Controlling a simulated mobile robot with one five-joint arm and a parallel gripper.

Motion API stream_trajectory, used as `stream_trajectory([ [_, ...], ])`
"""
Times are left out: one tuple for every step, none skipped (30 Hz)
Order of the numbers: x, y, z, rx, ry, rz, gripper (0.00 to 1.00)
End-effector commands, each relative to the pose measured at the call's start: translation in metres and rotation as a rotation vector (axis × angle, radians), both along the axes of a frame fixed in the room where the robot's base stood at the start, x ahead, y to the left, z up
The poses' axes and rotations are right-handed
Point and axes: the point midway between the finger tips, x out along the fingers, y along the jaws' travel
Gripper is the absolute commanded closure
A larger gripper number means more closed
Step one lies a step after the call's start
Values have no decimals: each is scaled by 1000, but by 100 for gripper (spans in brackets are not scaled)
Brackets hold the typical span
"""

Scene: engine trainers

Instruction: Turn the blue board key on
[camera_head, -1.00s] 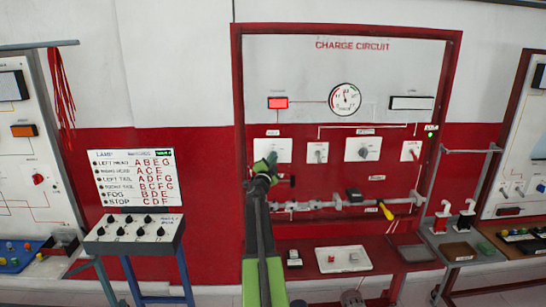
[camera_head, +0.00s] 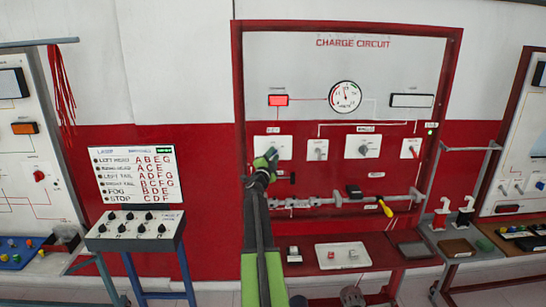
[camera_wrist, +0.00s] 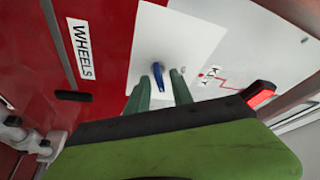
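A small blue key (camera_wrist: 158,72) stands out from a white plate in the wrist view. The two grey-green fingertips of my gripper (camera_wrist: 160,88) are on either side of it, spread with a gap. I cannot tell whether either finger touches the key. In the head view my gripper (camera_head: 271,157) is in front of the left white plate (camera_head: 284,143) of the charge circuit board (camera_head: 375,62). My gripper hides the key there.
A red lamp (camera_head: 278,101) is lit above the plate. Other switch plates (camera_head: 363,147) are to the right. A metal rail (camera_head: 325,204) runs below.

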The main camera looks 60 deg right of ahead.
Motion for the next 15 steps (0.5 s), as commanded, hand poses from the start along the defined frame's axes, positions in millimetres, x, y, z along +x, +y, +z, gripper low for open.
stream_trajectory([
  [0, 0, 0, 0, 1, 0, 70],
  [0, 0, 0, 0, 1, 0, 70],
  [0, 0, 0, 0, 1, 0, 70],
  [0, 0, 0, 0, 1, 0, 70],
  [0, 0, 0, 0, 1, 0, 70],
  [0, 0, 0, -1, 2, -1, 70],
  [0, 0, 0, -1, 2, -1, 70],
  [0, 0, 0, -1, 2, -1, 70],
  [-1, 1, 0, -1, 2, 0, 70],
  [-1, 3, -1, -1, 2, 0, 70],
  [-2, 6, -1, -1, 2, 0, 70],
  [-4, 12, -3, -1, 2, 0, 70],
  [-6, 18, -4, -2, 3, 0, 70],
  [-8, 24, -6, -2, 3, 0, 70],
  [-11, 34, -8, -1, 2, 0, 70],
])
